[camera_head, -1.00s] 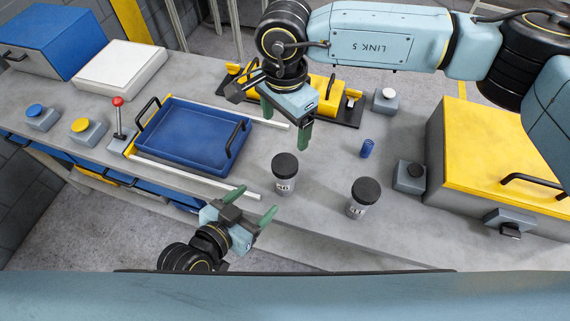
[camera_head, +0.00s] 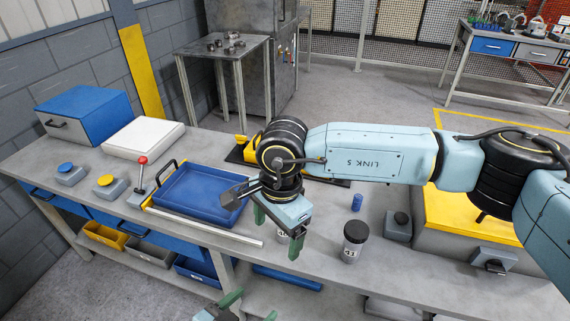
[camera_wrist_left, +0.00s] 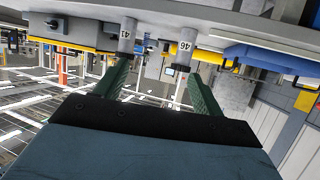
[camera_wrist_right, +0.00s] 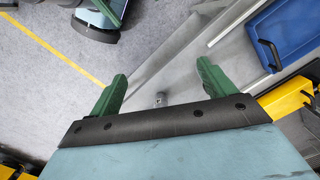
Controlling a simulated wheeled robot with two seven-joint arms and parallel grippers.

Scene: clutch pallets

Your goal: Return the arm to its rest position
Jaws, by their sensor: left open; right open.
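My right gripper (camera_head: 279,230) is open and empty in the head view, above the bench in front of the blue tray (camera_head: 172,203). Its two green fingers show apart in the right wrist view (camera_wrist_right: 160,88). My left gripper (camera_head: 243,308) is open at the bottom edge of the head view, partly cut off, in front of the bench. In the left wrist view its fingers (camera_wrist_left: 158,85) are apart with nothing between them. A black-lidded canister marked 41 (camera_head: 353,243) stands on the bench; a second canister, marked 46 (camera_wrist_left: 185,50), is hidden in the head view.
A small blue cylinder (camera_head: 357,202) and a grey button box (camera_head: 398,226) stand near the yellow-topped case (camera_head: 460,212). A white box (camera_head: 143,138), a blue box (camera_head: 85,112) and a red-knobbed lever (camera_head: 142,162) are at the left.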

